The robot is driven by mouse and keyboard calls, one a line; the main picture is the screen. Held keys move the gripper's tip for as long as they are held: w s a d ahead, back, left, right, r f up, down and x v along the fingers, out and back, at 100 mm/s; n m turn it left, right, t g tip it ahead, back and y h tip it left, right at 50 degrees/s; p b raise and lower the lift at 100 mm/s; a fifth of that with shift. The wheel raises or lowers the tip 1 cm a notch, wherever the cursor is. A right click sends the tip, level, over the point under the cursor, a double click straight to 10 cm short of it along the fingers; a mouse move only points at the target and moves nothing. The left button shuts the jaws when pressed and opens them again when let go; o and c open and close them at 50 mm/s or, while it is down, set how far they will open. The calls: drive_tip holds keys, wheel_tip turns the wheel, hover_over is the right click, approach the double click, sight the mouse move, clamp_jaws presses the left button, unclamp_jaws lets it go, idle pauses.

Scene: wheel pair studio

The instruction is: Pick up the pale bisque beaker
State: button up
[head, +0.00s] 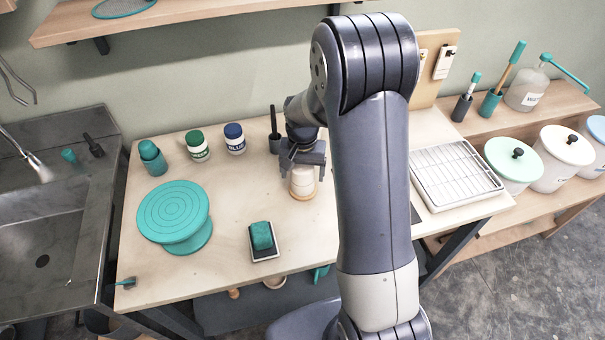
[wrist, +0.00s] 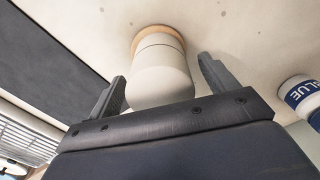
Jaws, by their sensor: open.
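The pale bisque beaker (head: 303,177) stands upright on a thin round tan base on the wooden table, directly below my gripper in the head view. In the wrist view the beaker (wrist: 160,75) is a smooth off-white cylinder, with the tan base (wrist: 142,34) at its far end. My gripper (head: 302,166) is open. In the wrist view its two fingers (wrist: 161,78) lie one on each side of the beaker, with a gap showing beside the right finger. I cannot tell whether the left finger touches it. The beaker's near end is partly hidden by the gripper body.
A blue-lidded jar (head: 235,138) and a green-lidded jar (head: 198,146) stand left of the gripper. A teal turntable (head: 173,210) and a teal sponge on a tray (head: 262,236) are nearer. A wire rack tray (head: 455,175) is at right. The table's front right is clear.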

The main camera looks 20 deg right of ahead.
drive_tip(key=shift+c, duration=0.3)
drive_tip(key=c, duration=1.1)
drive_tip(key=shift+o, duration=0.2)
drive_tip(key=shift+r, duration=0.15)
